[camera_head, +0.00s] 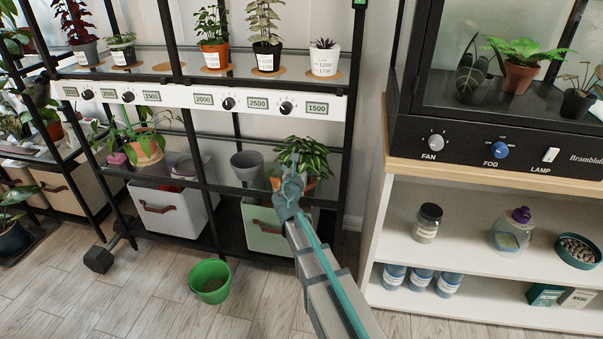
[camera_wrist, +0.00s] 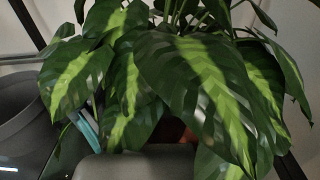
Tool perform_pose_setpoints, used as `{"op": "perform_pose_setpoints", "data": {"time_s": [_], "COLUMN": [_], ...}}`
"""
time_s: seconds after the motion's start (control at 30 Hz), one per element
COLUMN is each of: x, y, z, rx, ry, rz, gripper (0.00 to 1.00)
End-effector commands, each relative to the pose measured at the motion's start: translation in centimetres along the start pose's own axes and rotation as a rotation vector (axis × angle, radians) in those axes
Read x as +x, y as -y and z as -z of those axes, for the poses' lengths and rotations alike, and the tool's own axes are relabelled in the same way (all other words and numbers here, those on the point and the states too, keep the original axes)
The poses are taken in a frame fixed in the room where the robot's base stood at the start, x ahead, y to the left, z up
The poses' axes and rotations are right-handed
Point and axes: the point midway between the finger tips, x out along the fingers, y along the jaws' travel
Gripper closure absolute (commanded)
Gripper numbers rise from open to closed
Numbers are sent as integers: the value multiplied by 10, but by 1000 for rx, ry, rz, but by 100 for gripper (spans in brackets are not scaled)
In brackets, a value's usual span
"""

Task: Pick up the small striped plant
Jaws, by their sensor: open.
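A leafy plant (camera_head: 303,152) in a terracotta pot (camera_head: 306,183) stands on the lower shelf of the black rack. In the wrist view its broad dark leaves (camera_wrist: 200,85) have light green middle stripes and fill most of the picture. My gripper (camera_head: 291,180) is open and empty, at the front left of this pot. Leaves and my gripper hide much of the pot; a bit of it shows between leaves in the wrist view. I cannot tell whether my fingers touch it. A smaller dark, spiky plant (camera_head: 323,44) stands in a white pot on the upper shelf.
An empty grey pot (camera_head: 247,165) is just left of the leafy plant. A pale green bin (camera_head: 262,228) sits below. Rack posts (camera_head: 357,120) stand on the right. A green bucket (camera_head: 210,281) is on the floor. A white shelf unit (camera_head: 385,215) carries a glass case.

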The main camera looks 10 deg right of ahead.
Motion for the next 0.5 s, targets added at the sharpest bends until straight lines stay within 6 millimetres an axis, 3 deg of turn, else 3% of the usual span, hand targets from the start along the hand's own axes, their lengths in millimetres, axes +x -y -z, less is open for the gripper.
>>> {"op": "perform_pose_setpoints", "data": {"time_s": [0.17,0.5], "x": [-1,-1], "y": [0,0], "z": [0,0], "rx": [0,0], "ry": [0,0], "rz": [0,0], "gripper": [3,60]}}
